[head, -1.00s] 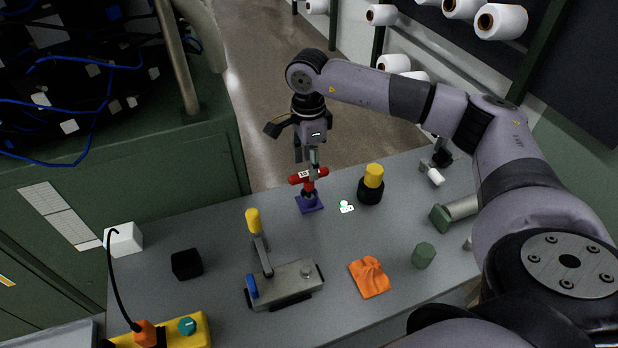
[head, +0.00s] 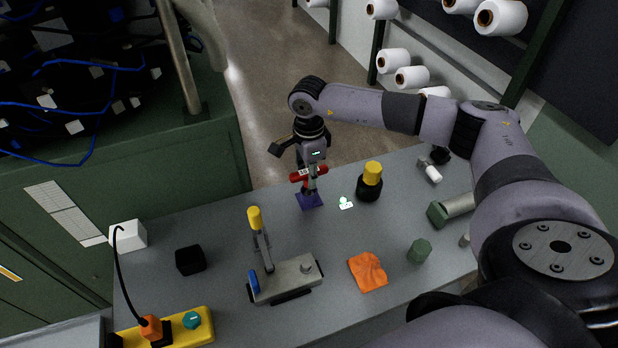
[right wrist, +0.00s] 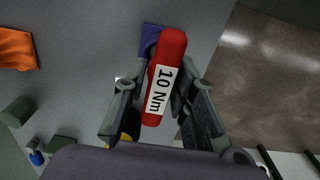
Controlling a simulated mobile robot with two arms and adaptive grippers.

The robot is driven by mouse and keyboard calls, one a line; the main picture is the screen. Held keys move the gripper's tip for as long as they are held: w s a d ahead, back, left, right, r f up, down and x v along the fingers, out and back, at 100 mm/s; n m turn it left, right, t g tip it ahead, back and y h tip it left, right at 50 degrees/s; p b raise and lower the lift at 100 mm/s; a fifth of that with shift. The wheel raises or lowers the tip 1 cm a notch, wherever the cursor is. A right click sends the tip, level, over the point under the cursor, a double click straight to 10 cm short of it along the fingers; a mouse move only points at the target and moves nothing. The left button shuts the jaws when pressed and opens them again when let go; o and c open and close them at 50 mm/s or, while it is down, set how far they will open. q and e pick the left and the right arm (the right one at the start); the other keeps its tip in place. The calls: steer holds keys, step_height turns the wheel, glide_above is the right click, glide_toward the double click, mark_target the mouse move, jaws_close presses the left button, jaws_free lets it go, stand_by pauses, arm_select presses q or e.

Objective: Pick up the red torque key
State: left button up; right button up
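The red torque key (head: 297,177) stands upright in a small purple holder (head: 309,201) on the grey bench. Its red crossbar carries a "10 Nm" label, which is readable in the right wrist view (right wrist: 172,55). My right gripper (head: 311,180) points down over the key. In the right wrist view its two fingers (right wrist: 163,88) lie on either side of the red bar. A gap shows at the left finger, while the right finger looks close to the bar; contact is not clear. The lower shaft is partly hidden. My left gripper is not in view.
A black bottle with a yellow cap (head: 370,182) stands just right of the key. A toggle fixture (head: 290,278), an orange cloth (head: 367,271), a green hexagonal piece (head: 419,251) and a black cube (head: 190,260) lie nearer. A green cabinet (head: 130,180) stands left.

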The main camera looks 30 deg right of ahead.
jaws_close()
steer(key=shift+r, duration=0.15)
step_height(320, 180, up, 20)
steer(key=b, duration=0.4)
steer(key=shift+c, duration=0.3)
jaws_free()
jaws_close()
